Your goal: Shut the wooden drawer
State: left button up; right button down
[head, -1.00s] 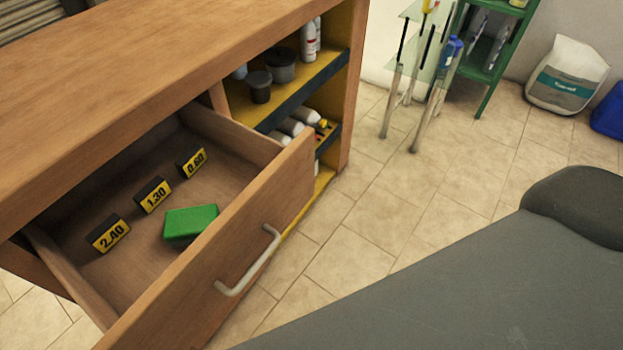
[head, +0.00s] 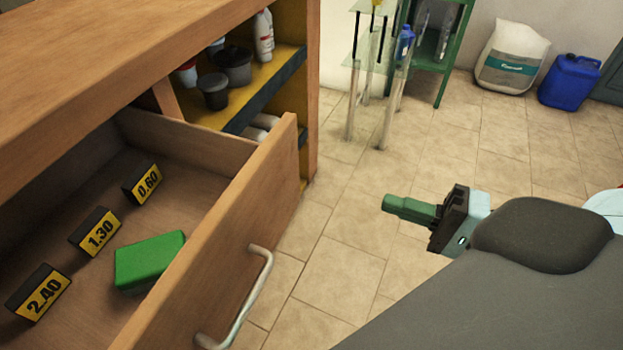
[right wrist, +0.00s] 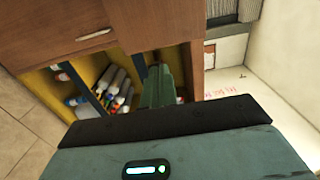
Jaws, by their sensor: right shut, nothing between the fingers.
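The wooden drawer (head: 215,262) stands pulled out of the wooden counter in the head view. Its metal bar handle (head: 247,300) is on the front panel. Inside lie a green block (head: 150,258) and several black-and-yellow price tags (head: 97,233). My right gripper (head: 388,204) is to the right of the drawer front, apart from it, over the floor. Its green fingers are shut and empty, pointing left. In the right wrist view its fingers (right wrist: 160,72) point toward the counter's shelves, with a wooden front and handle (right wrist: 93,34) at upper left. My left gripper is not in view.
The wooden counter (head: 130,45) has open shelves with bottles and cups beside the drawer. A glass-shelved stand (head: 375,80), a white sack (head: 510,58) and a blue canister (head: 570,82) stand at the back. Tiled floor (head: 330,245) is clear between gripper and drawer.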

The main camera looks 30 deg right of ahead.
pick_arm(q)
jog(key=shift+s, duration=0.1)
pick_arm(e)
jog(key=shift+w+a, duration=0.1)
jog(key=shift+w, duration=0.05)
jog(key=p, duration=0.8)
send_near(295, 174)
jog(key=x, duration=0.6)
jog(key=shift+r, duration=0.2)
jog(key=shift+w+a+f+p, duration=0.1)
jog(key=shift+w+a+p, duration=0.15)
jog(key=shift+a+p, duration=0.05)
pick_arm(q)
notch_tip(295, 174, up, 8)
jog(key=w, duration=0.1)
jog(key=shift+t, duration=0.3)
pick_arm(e)
jog(key=shift+f, duration=0.1)
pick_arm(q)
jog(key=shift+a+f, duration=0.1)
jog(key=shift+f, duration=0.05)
